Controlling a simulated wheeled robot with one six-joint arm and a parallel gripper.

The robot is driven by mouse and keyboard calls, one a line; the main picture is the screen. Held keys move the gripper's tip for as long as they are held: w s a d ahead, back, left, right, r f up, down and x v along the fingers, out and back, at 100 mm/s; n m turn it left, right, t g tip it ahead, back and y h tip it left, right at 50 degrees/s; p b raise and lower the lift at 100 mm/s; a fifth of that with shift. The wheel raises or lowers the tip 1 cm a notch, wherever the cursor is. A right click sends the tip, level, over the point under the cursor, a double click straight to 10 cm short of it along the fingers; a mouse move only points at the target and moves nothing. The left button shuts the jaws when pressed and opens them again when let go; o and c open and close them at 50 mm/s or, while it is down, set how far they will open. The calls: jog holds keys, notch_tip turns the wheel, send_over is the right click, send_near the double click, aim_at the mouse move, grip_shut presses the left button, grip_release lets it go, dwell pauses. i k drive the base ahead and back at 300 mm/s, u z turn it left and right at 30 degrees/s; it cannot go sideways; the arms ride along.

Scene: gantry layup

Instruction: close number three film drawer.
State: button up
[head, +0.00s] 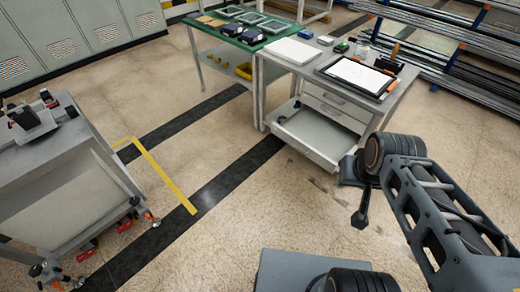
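A grey-white drawer cabinet stands under the right part of the workbench. Its lowest visible drawer (318,137) is pulled far out toward me, and its pale tray shows with a small dark item at its left side. Two drawer fronts above it (331,99) look shut. No drawer numbers can be read. My gripper (361,218) hangs at the end of my dark arm, to the right of and nearer than the open drawer, apparently apart from it. It is small and dark, so its finger state is unclear.
The grey benchtop (310,68) bears a black-framed panel (357,74), a white sheet and small items. A green-topped table (230,38) adjoins it at left. A grey cart (60,165) stands at far left; racks of bars (440,50) stand behind. The floor before the drawer is clear.

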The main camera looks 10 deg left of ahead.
aim_at(324, 141)
jog(key=u, duration=0.05)
jog(key=i, duration=0.4)
jog(key=u, duration=1.75)
